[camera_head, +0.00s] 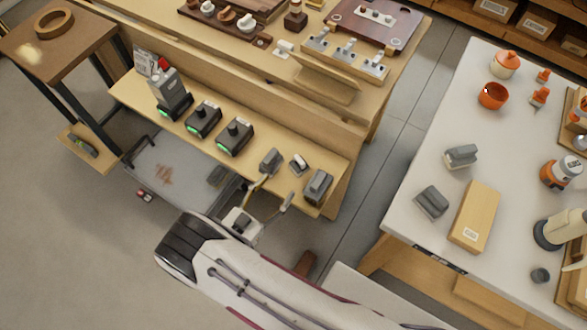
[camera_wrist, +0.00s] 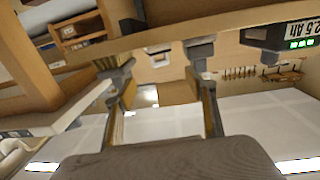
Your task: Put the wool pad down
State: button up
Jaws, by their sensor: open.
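My gripper (camera_head: 272,192) is open at the front edge of the light wood bench shelf (camera_head: 238,160). In the wrist view, my two fingers (camera_wrist: 160,62) stand wide apart, with no object visible between their tips. Small grey pieces lie on the shelf near my gripper: a grey block (camera_head: 270,161) just beyond the fingers, a grey and white piece (camera_head: 299,164) and another grey block (camera_head: 318,186) to the right. I cannot tell which of these, if any, is the wool pad.
Black devices with green lights (camera_head: 204,119) stand farther left on the shelf. A white table (camera_head: 410,165) at the right holds grey blocks (camera_head: 432,202), a cardboard box (camera_head: 474,216) and orange containers (camera_head: 493,96). A grey floor gap separates the bench and table.

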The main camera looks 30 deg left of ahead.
notch_tip(320, 180, up, 11)
jog(key=w+a+n+g+y, duration=0.25)
jog(key=a+y, duration=0.25)
jog(key=a, duration=0.4)
jog(key=w+a+n+g+y, duration=0.2)
jog(key=a+g+y, duration=0.3)
jog(key=a, duration=0.4)
jog(key=n+g+h, duration=0.5)
jog(key=n+g, duration=0.3)
jog(key=n, duration=0.2)
send_over(303, 162)
jog(key=d, duration=0.2)
jog(key=shift+s+a+f, duration=0.1)
jog(key=shift+s+f, duration=0.1)
jog(key=shift+f, duration=1.25)
jog(key=shift+s+f, duration=0.2)
jog(key=shift+f, duration=1.25)
